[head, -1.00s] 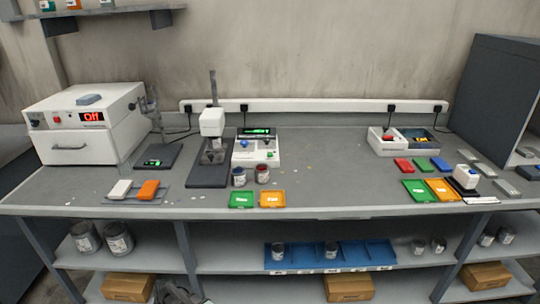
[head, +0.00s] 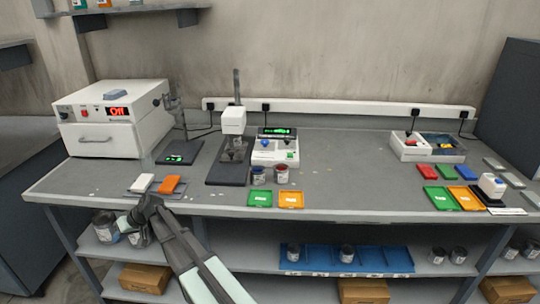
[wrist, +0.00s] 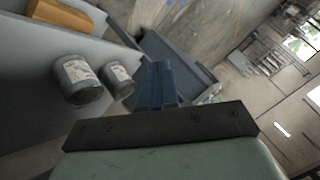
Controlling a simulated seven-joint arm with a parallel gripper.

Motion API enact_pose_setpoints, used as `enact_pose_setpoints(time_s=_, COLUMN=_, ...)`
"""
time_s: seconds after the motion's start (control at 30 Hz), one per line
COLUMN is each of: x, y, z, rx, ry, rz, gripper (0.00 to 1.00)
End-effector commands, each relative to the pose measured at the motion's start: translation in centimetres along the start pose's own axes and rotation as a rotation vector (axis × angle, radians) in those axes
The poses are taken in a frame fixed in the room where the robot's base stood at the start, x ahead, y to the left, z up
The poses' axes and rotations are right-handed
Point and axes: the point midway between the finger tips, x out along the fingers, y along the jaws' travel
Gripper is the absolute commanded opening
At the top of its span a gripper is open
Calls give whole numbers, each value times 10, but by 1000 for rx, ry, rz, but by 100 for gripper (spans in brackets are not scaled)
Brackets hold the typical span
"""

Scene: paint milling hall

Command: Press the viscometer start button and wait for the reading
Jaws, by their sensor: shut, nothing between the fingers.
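The viscometer stand (head: 229,160) has a dark base, a post and a white head (head: 233,121). It stands left of the middle of the bench. Right beside it is a white control box (head: 275,155) with a lit green display (head: 277,132), a blue knob and a small green button (head: 290,155). I cannot tell which control is the start button. My gripper (head: 127,222) is at the front left edge of the bench, well left of and apart from the box. In the wrist view its fingers (wrist: 157,86) are together and hold nothing.
A white oven (head: 114,120) reading "Off" stands at the left. Two small paint cans (head: 258,175) and green and orange trays (head: 260,198) lie in front of the control box. Cans (wrist: 82,80) show on the lower shelf. The bench middle right is clear.

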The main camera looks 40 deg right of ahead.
Motion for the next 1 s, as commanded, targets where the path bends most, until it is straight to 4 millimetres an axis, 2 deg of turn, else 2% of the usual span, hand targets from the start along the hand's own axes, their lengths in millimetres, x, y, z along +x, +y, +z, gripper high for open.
enact_pose_setpoints(time_s=0.03, x=-7, y=-6, z=-20, rx=-14, ry=26, rz=-10, gripper=0)
enact_pose_setpoints(time_s=0.23, x=-44, y=-21, z=-82, rx=-61, ry=122, rz=-32, gripper=0)
enact_pose_setpoints(time_s=0.37, x=-78, y=-10, z=-115, rx=-73, ry=176, rz=-14, gripper=0)
enact_pose_setpoints(time_s=0.5, x=-118, y=17, z=-139, rx=-60, ry=219, rz=28, gripper=0)
enact_pose_setpoints(time_s=0.7, x=-172, y=60, z=-159, rx=-17, ry=264, rz=93, gripper=0)
enact_pose_setpoints(time_s=1.0, x=-263, y=135, z=-167, rx=95, ry=321, rz=196, gripper=0)
